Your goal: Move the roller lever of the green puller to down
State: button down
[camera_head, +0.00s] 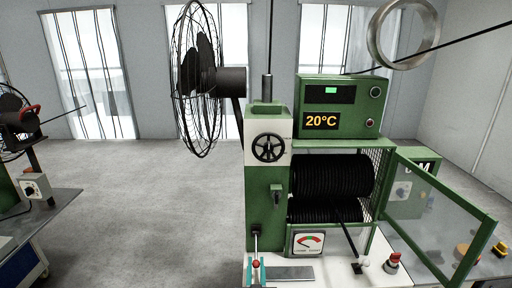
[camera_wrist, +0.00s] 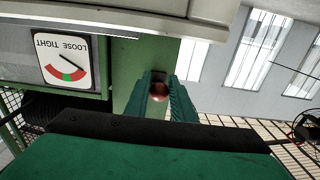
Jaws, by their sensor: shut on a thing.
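In the wrist view, which is upside down, the red ball (camera_wrist: 158,91) sits between my two fingers (camera_wrist: 160,100), in front of the green column. The rod is mostly hidden there.
A LOOSE/TIGHT gauge (camera_head: 308,242) is right of the lever. An open framed glass door (camera_head: 440,215) juts out at the right. A caged fan (camera_head: 200,80) is behind left.

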jog(key=shift+w+f, duration=0.15)
jog(key=shift+f, duration=0.15)
jog(key=shift+w+f, duration=0.3)
jog(key=shift+f, duration=0.15)
jog(key=c, duration=1.4)
grip_release()
jog(key=shift+f, duration=0.1)
jog(key=shift+c, duration=0.2)
jog(key=s, duration=1)
jog(key=shift+s, duration=0.4)
